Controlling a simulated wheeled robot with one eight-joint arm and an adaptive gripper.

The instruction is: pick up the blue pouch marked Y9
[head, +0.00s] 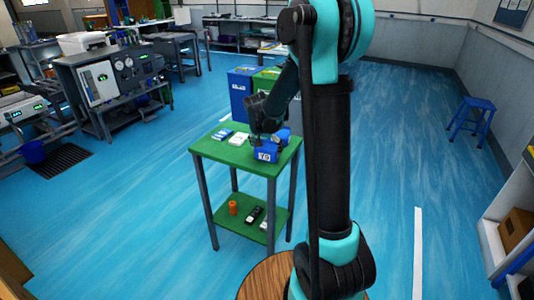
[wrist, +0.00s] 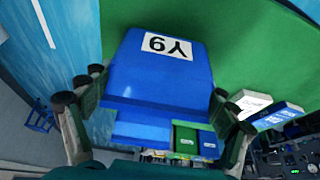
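The blue pouch (head: 266,154) stands on the green tabletop (head: 215,150) near its right front edge, with a white Y9 label facing my head camera. In the wrist view the pouch (wrist: 155,78) fills the middle, its Y9 label upside down. A small gap shows on the left. On the right the finger is very near the pouch, and I cannot tell whether it touches.
White and blue packets (head: 237,139) lie left of the pouch on the tabletop. The lower shelf (head: 230,218) holds an orange cylinder (head: 233,208) and dark items. Blue and green bins (head: 241,90) stand behind the table. A blue stool (head: 472,118) is far right; the floor between is clear.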

